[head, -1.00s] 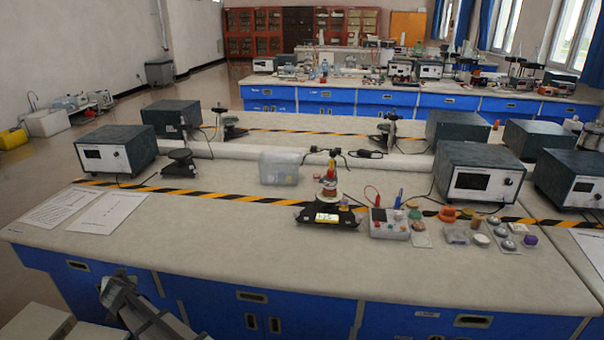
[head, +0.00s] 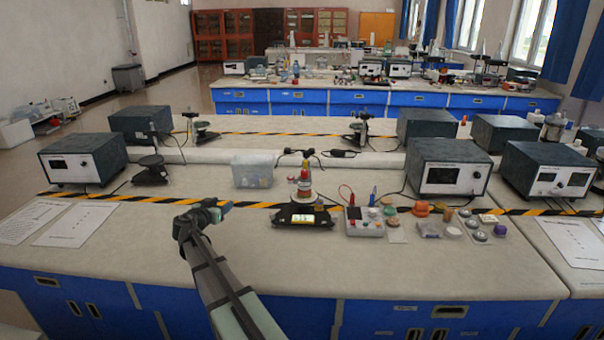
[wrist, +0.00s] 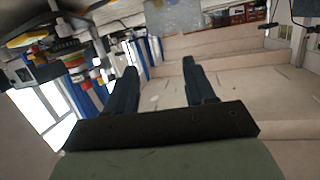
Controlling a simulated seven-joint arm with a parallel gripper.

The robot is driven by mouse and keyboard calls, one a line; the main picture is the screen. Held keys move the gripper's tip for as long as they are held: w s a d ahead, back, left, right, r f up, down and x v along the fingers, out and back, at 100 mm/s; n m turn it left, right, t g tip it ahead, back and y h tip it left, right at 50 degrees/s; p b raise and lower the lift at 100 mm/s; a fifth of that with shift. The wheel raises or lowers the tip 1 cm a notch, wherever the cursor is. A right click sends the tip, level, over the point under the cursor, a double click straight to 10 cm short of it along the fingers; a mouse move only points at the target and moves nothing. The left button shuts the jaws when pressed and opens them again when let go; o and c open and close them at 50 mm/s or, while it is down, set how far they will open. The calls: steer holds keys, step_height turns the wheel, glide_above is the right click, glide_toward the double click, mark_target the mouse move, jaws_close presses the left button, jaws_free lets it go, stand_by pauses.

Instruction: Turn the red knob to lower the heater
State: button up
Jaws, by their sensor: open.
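A dark device (head: 303,216) with a lit yellow display stands on the near bench. A stack with red and yellow parts (head: 304,183) rises from it. A red knob cannot be told apart from this stack at this size. My gripper (head: 217,209) is over the bench to the left of the device, apart from it. In the wrist view my gripper (wrist: 159,72) shows two dark fingers spread apart with nothing between them. Red and yellow parts (wrist: 82,75) show at the left of that tilted view.
A grey box with small knobs (head: 364,222) stands right of the device, with small coloured items beyond. A clear bin (head: 252,171) is behind. Instrument boxes (head: 447,167) stand at the sides. The bench left of my gripper is clear up to the paper sheets (head: 75,222).

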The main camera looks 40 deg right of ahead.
mark_target(304, 171)
steer(key=s+d+r+m+g+h, duration=0.25)
steer(key=s+d, duration=0.35)
steer(key=d, duration=0.3)
steer(key=s+d+r+m+g+h, duration=0.25)
steer(key=s+d, duration=0.25)
steer(key=d, duration=0.3)
steer(key=shift+n+g, duration=0.3)
steer(key=shift+n, duration=0.1)
steer(key=d, duration=0.4)
steer(key=w+d, duration=0.1)
steer(key=d, duration=0.4)
steer(key=w+d, duration=0.1)
steer(key=d, duration=0.3)
steer(key=shift+d+r, duration=0.3)
steer(key=shift+r, duration=0.05)
steer(key=shift+s, duration=0.1)
steer(key=c, duration=0.9)
steer(key=shift+m+g, duration=0.3)
steer(key=shift+g, duration=0.2)
steer(key=shift+m+g, duration=0.5)
steer(key=shift+g, duration=0.2)
